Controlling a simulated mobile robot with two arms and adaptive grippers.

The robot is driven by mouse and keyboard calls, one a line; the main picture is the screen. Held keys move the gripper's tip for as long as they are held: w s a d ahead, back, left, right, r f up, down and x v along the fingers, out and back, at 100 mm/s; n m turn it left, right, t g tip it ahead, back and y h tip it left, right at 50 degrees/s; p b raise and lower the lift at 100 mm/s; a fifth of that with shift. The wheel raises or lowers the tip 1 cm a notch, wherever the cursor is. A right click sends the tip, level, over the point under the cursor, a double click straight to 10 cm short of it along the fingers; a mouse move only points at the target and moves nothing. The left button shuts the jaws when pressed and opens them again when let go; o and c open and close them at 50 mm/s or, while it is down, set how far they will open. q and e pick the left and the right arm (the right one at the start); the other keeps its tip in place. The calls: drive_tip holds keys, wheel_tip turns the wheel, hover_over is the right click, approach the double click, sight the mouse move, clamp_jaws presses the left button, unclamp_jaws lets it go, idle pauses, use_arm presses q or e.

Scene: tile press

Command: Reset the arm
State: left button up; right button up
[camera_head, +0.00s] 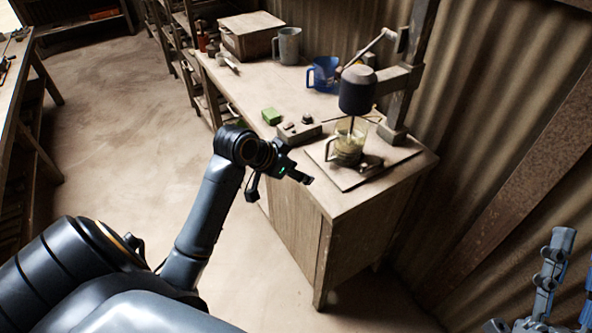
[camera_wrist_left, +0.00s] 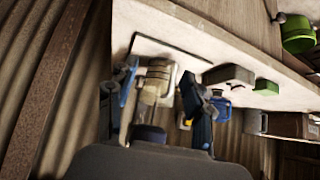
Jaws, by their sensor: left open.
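My left arm reaches in from the left in the head view. Its gripper (camera_head: 283,176) is open and empty, in the air in front of the workbench edge. In the left wrist view the open gripper (camera_wrist_left: 160,76) has a finger on either side of the picture's middle, with the glass jug (camera_wrist_left: 155,85) seen beyond, between them. Blue-grey jointed parts, apparently my right gripper (camera_head: 548,275), show at the lower right of the head view, partly cut off by the frame.
The glass jug (camera_head: 344,148) stands under the press (camera_head: 358,90) on the workbench (camera_head: 285,95). A small grey box (camera_head: 298,130), a green block (camera_head: 271,116), a blue jug (camera_head: 324,74) and a grey jug (camera_head: 288,45) are also there. Floor (camera_head: 115,110) at left is clear.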

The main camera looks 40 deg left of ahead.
idle(0.5)
